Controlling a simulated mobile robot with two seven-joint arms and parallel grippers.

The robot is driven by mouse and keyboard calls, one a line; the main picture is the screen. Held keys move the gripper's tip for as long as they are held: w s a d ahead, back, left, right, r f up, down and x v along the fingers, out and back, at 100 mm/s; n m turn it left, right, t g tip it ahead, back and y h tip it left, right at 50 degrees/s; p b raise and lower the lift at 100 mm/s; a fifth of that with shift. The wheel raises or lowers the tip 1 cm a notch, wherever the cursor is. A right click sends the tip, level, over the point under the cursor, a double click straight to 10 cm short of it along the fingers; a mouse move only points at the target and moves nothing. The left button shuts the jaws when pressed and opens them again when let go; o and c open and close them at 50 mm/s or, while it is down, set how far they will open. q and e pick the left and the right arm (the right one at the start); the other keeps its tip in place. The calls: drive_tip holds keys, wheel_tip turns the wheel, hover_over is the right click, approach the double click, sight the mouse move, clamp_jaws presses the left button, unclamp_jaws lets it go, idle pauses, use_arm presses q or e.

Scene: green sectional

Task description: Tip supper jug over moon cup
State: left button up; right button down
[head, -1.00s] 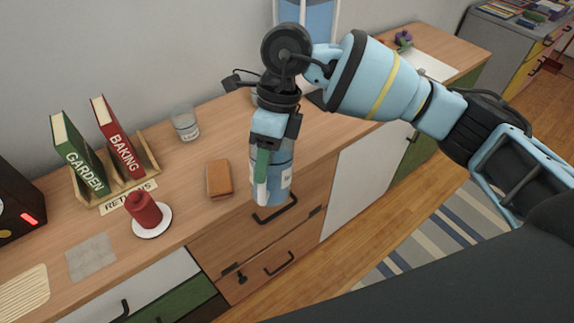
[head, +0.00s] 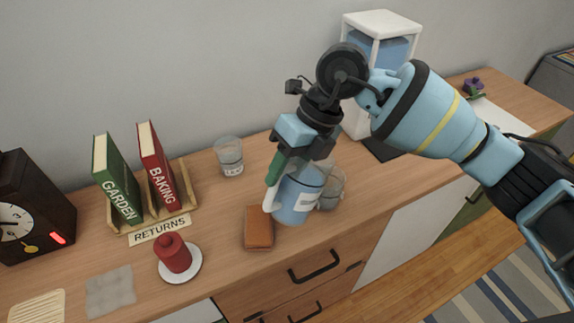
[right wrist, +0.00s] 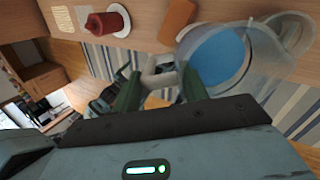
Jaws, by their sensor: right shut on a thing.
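My right gripper (head: 288,165) is shut on the pale handle of a clear jug (head: 300,196) with blue liquid and a white label. The jug is held close to the counter front, leaning a little in the head view. Another clear glass (head: 229,158) with a label stands near the wall. I cannot read either label, so I cannot tell which is the moon cup. My left gripper is out of view.
A brown-orange block (head: 259,228) lies left of the jug. A red candle-like object (head: 174,253) stands on a white saucer (head: 183,277). Books (head: 118,180) stand in a wooden rack, with a dark clock (head: 30,205) at left. A white-framed dispenser (head: 381,22) stands behind my arm.

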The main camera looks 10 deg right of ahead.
drive_tip(key=shift+w+d+f+y+b, duration=0.1)
drive_tip(key=shift+f+y+b, duration=0.3)
drive_tip(key=shift+f, duration=0.35)
drive_tip(key=shift+f+g, duration=0.15)
drive_tip(key=shift+g, duration=0.15)
drive_tip(key=shift+w+b, duration=0.1)
drive_tip(key=shift+b, duration=0.4)
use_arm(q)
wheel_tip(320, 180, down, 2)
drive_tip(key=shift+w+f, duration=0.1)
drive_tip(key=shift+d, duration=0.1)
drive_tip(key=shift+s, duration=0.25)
use_arm(e)
drive_tip(key=shift+d, duration=0.1)
